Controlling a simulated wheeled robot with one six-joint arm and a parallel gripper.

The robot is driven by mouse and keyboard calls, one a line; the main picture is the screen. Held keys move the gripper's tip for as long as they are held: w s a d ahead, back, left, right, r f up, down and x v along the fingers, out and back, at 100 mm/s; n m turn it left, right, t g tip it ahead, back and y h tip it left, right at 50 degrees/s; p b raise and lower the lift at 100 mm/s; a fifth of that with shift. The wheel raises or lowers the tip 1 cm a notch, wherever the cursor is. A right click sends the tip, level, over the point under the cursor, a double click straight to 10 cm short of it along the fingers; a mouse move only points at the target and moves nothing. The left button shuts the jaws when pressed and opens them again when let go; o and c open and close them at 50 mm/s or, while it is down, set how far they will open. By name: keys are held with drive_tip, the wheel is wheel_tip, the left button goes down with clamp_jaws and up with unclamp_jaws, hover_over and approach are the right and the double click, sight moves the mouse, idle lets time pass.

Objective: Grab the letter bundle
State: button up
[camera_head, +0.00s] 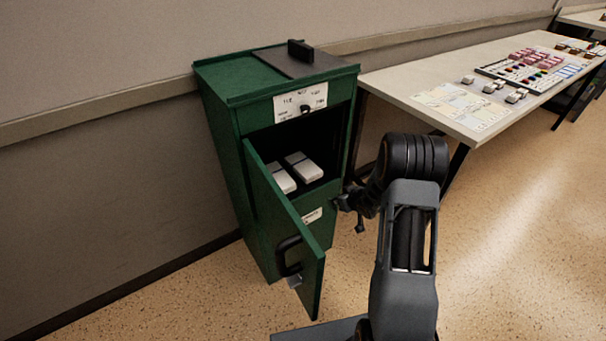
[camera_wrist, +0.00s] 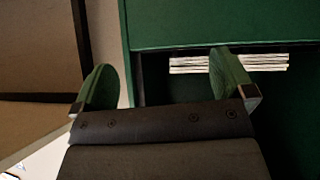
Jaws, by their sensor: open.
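Two pale letter bundles lie side by side in the open compartment of a green cabinet (camera_head: 222,150), a left bundle (camera_head: 281,179) and a right bundle (camera_head: 304,167). The open door partly covers the left one. In the wrist view, stacked paper edges (camera_wrist: 190,65) show inside the opening, partly hidden behind one finger; I cannot tell if they are one bundle or two. My gripper (camera_head: 350,205) is by the cabinet's front right edge, outside the compartment. In the wrist view my gripper (camera_wrist: 164,75) has its fingers wide apart with nothing between them.
The cabinet door (camera_head: 284,232) with its dark handle (camera_head: 287,257) swings out toward the front left. A long table (camera_head: 445,105) with cards and a control panel stands right of the cabinet. Floor (camera_head: 510,210) is clear at the right. A wall runs behind.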

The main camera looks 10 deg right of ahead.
sight(315, 175)
drive_tip(key=w+a+r+n+t+y, duration=0.1)
drive_tip(key=w+a+r+t+y, duration=0.15)
drive_tip(key=a+r, duration=0.2)
drive_tip(key=shift+y, duration=0.45)
drive_tip(key=b+x, duration=0.1)
drive_tip(key=x, duration=0.3)
drive_tip(key=b+x, duration=0.1)
drive_tip(key=x, duration=0.3)
drive_tip(key=b+x, duration=0.1)
drive_tip(key=x, duration=0.4)
drive_tip(key=shift+w+d+r, duration=0.2)
drive_tip(key=shift+w+d, duration=0.05)
drive_tip(key=shift+w, duration=0.1)
drive_tip(key=c, duration=0.7)
drive_tip(key=shift+o, duration=0.2)
drive_tip(key=shift+r, duration=0.1)
